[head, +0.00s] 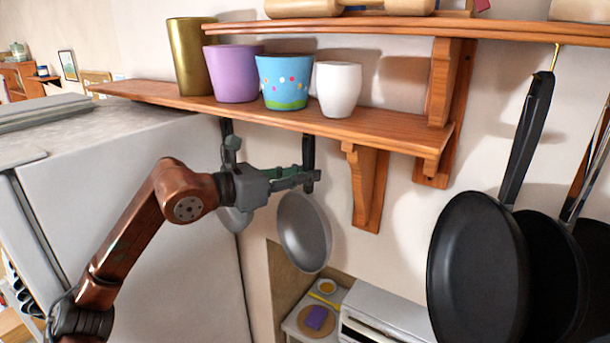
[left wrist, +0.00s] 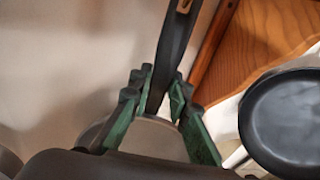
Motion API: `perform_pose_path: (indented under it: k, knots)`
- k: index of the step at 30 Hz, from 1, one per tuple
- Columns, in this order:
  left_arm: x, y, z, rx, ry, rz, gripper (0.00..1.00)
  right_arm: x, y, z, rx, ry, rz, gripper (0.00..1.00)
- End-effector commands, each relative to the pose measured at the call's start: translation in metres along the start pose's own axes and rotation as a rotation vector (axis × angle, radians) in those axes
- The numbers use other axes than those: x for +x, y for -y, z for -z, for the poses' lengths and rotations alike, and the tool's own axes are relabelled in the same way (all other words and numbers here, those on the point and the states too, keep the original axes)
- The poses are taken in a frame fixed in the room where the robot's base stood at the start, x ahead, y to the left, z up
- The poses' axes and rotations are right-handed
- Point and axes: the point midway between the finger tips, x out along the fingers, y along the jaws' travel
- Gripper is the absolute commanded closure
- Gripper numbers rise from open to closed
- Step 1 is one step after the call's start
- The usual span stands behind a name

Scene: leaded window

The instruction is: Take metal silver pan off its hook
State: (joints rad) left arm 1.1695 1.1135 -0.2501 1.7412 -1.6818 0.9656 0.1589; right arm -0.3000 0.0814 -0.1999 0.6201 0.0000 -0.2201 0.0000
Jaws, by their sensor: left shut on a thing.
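The metal silver pan (head: 304,232) hangs upright under the lower wooden shelf, its grey round body facing me and its black handle (head: 308,150) pointing up. My left gripper (head: 312,180) is at the lower part of that handle, just above the pan body, and is shut on it. In the left wrist view the dark handle (left wrist: 176,45) runs up between the green fingers (left wrist: 155,110). The handle's top end and its hook are hidden by the shelf in the head view. A second grey pan (head: 235,218) hangs behind my left gripper, partly hidden. My right gripper is not in view.
The lower shelf (head: 390,133) holds several cups above my left gripper. A wooden bracket (head: 367,190) is right of the pan. Black pans (head: 475,270) hang at the right. A fridge (head: 130,190) stands at the left and a white appliance (head: 385,305) is below.

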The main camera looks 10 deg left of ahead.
Motion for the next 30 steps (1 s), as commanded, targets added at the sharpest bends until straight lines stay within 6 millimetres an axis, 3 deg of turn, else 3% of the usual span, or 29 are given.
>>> perform_pose_path:
  k: [30]
  knots:
    - [-0.022, 0.000, 0.002, 0.001, 0.003, -0.001, 1.00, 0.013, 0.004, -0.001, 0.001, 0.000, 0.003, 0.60]
